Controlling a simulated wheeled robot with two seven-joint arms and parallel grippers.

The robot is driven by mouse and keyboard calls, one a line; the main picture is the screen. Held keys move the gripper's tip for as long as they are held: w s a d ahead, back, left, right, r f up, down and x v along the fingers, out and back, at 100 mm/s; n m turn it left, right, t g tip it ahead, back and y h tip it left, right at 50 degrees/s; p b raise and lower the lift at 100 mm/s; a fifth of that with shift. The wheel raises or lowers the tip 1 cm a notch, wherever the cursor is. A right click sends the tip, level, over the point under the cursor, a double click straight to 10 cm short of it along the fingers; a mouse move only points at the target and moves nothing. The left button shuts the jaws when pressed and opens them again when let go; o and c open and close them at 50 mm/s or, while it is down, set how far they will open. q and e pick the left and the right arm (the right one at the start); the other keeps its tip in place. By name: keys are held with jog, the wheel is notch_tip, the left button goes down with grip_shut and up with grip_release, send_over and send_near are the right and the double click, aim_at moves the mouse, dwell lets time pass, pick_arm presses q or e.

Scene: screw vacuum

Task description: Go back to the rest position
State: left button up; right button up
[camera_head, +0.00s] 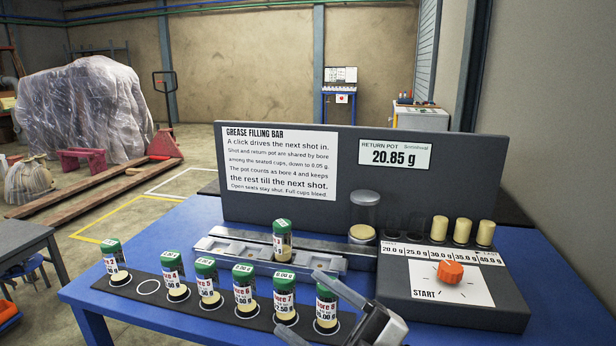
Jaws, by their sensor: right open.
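My right gripper (349,292) reaches in from the bottom edge, right of centre. Its jaws are open with nothing visible between them. It hovers near the right end of the cup row, partly in front of the green-capped cup labelled 8 (326,304). A green-capped cup (282,241) stands upright in the grey metal rail (225,246) of the grease filling bar. Several more capped cups stand on the dark strip (178,308), including cup 7 (285,300) and cup 6 (243,290). One ring (148,287) on the strip is empty. My left gripper is out of view.
The dark back panel (430,190) shows a display reading 20.85 g. A clear return pot (364,206) stands before it. An orange knob (450,272) sits on the right console, beneath several cylinders. The blue table (190,222) is bare at left.

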jog(key=d+f+m+t+h, duration=0.6)
jog(key=f+m+t+h, duration=0.3)
jog(key=m, duration=0.4)
jog(key=s+d+f+m+g+h, duration=0.3)
jog(key=s+f, duration=0.3)
jog(key=f, duration=0.2)
jog(key=s+d+f+m+g+h, duration=0.4)
jog(key=s+f+m+h, duration=0.1)
jog(key=f, duration=0.4)
jog(key=shift+s+f+m+g+h, duration=0.15)
jog(key=shift+s+m+g+h, duration=0.35)
jog(key=shift+m, duration=0.3)
